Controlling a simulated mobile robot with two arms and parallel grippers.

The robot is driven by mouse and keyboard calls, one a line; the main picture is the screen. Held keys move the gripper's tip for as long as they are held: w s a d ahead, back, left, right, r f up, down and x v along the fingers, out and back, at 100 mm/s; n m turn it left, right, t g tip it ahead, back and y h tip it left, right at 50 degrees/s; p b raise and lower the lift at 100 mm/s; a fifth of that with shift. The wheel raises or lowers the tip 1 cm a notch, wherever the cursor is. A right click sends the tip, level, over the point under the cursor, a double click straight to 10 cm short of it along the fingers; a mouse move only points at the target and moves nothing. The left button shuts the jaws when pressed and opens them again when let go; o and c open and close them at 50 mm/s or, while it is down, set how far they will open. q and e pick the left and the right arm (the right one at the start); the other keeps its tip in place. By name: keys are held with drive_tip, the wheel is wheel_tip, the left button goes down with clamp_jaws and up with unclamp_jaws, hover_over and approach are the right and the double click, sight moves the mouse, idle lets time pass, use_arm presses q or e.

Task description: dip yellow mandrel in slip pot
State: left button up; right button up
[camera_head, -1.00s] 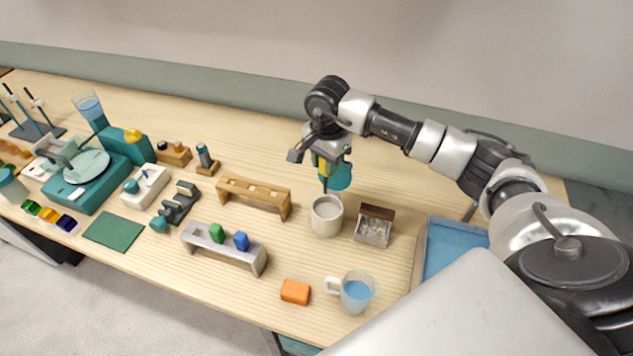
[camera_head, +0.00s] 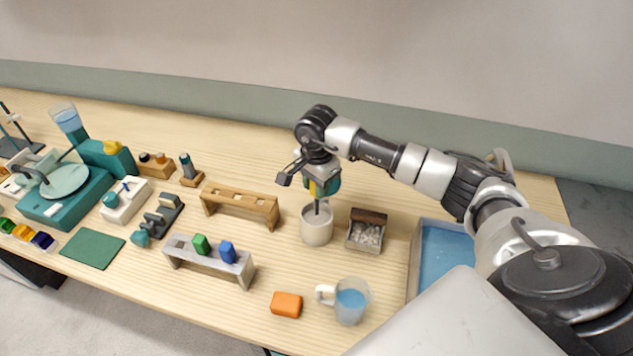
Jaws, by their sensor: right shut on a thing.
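My right gripper (camera_head: 318,184) is shut on the yellow mandrel (camera_head: 314,190), of which a small yellow part shows below the jaws. A dark rod points down from it, and its lower end is inside the mouth of the pale slip pot (camera_head: 317,232). The pot stands upright on the table, and the rod's tip is hidden by its wall. I cannot tell how deep the tip sits. My left gripper is not in view.
A box of pale bits (camera_head: 366,231) stands just right of the pot, with a blue-lined tray (camera_head: 414,262) further right. A mug of blue liquid (camera_head: 350,302) and an orange block (camera_head: 286,304) are in front. A wooden rack (camera_head: 240,203) and a grey rack (camera_head: 209,258) stand left.

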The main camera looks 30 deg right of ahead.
use_arm(q)
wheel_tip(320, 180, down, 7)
drive_tip(key=b, duration=0.5)
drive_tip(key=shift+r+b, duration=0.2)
drive_tip(key=shift+b, duration=0.15)
use_arm(e)
drive_tip(key=shift+f, duration=3.6)
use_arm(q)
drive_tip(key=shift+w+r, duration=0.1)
use_arm(e)
drive_tip(key=shift+r, duration=0.1)
wheel_tip(320, 180, up, 7)
drive_tip(key=p, duration=0.4)
drive_tip(key=shift+r, duration=0.15)
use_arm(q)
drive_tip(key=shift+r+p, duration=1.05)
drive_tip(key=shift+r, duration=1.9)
use_arm(e)
drive_tip(key=shift+r, duration=1.8)
wheel_tip(320, 180, up, 5)
drive_tip(key=p, duration=0.3)
hover_over(316, 214)
drive_tip(key=shift+w+d, duration=0.1)
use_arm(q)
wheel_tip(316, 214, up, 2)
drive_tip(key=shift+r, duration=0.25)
